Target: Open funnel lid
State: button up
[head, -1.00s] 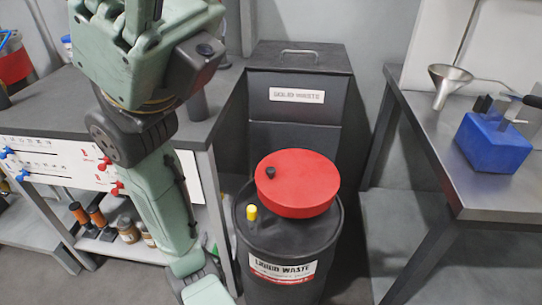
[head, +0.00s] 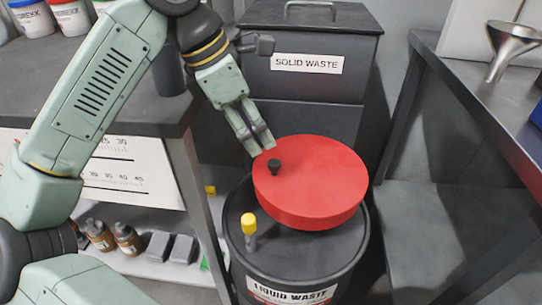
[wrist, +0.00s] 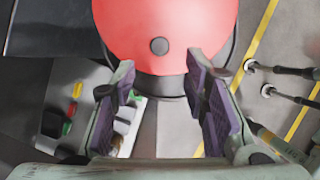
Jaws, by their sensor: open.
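The funnel lid (head: 318,180) is a round red disc on top of the black liquid waste drum (head: 290,262), and it looks closed. A small black knob (head: 274,166) stands near its left edge. My gripper (head: 263,148) is at the lid's upper left edge, close to the knob. In the wrist view the red lid (wrist: 165,20) fills the top, with the knob (wrist: 159,46) centred ahead of my open gripper (wrist: 165,85). The fingers are apart with nothing between them, and the knob lies beyond their tips. The inside of the funnel is hidden.
A yellow-capped post (head: 249,224) rises from the drum top left of the lid. The solid waste bin (head: 306,90) stands behind. A grey workbench (head: 80,80) is at left, and a metal table (head: 490,110) with a metal funnel (head: 510,45) is at right.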

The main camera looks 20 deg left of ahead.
aim_at(274, 162)
jog(key=x, duration=0.8)
jog(key=shift+d+f, duration=0.1)
grip_shut()
dwell(0.6)
